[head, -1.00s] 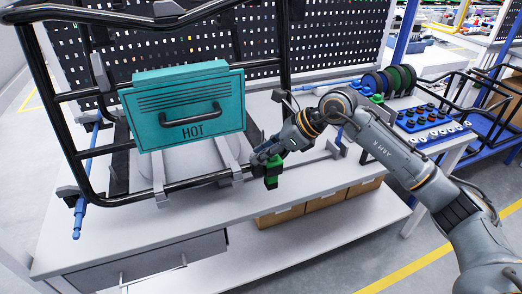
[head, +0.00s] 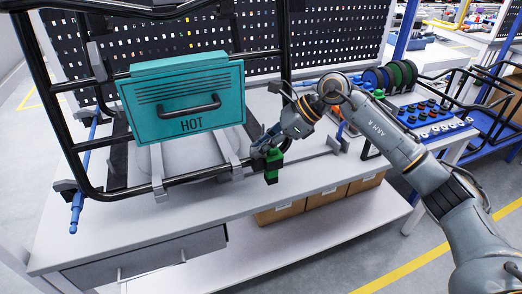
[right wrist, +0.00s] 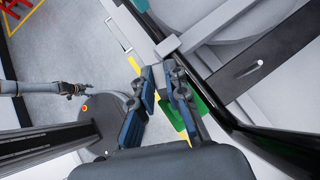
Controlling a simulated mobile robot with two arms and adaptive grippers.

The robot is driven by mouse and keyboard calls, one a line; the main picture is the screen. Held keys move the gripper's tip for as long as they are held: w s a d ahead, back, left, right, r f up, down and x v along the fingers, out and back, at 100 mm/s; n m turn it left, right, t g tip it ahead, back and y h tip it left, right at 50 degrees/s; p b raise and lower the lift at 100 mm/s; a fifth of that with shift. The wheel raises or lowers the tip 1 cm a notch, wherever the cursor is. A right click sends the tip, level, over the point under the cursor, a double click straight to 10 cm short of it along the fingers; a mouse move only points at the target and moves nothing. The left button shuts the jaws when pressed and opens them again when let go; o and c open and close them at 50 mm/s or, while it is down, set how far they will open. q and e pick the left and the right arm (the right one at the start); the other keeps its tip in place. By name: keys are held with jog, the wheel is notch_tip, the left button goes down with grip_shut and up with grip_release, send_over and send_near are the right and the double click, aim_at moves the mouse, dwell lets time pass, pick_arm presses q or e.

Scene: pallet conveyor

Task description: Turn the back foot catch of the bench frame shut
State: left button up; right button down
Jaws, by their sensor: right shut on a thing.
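The bench frame (head: 155,188) is a black tubular frame standing on the grey bench, with a teal box marked HOT (head: 183,97) on it. A green catch (head: 272,166) is at the lower right end of the frame's front tube; it also shows in the right wrist view (right wrist: 203,118), partly behind a finger. My right gripper (head: 262,151) is shut on the green catch, and its fingers hide part of it. How far the catch is turned is not clear. My left gripper (right wrist: 76,89) seems to show small at the left of the right wrist view; its fingers are too small to read.
The grey bench (head: 310,178) has clear top space right of the frame. A tray of knobs (head: 432,120) and several dark reels (head: 390,78) are at the right. Blue rods (head: 77,212) are at the left. A perforated panel (head: 345,35) stands behind. Cardboard boxes (head: 327,197) sit below.

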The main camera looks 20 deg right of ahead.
jog(key=shift+w+n+g, duration=0.1)
jog(key=shift+n+g, duration=0.6)
jog(key=shift+n, duration=0.2)
jog(key=c, duration=1.6)
grip_release()
jog(key=shift+v, duration=4.05)
jog(key=shift+d+f, duration=0.1)
jog(key=shift+d, duration=0.05)
jog(key=shift+c, duration=0.3)
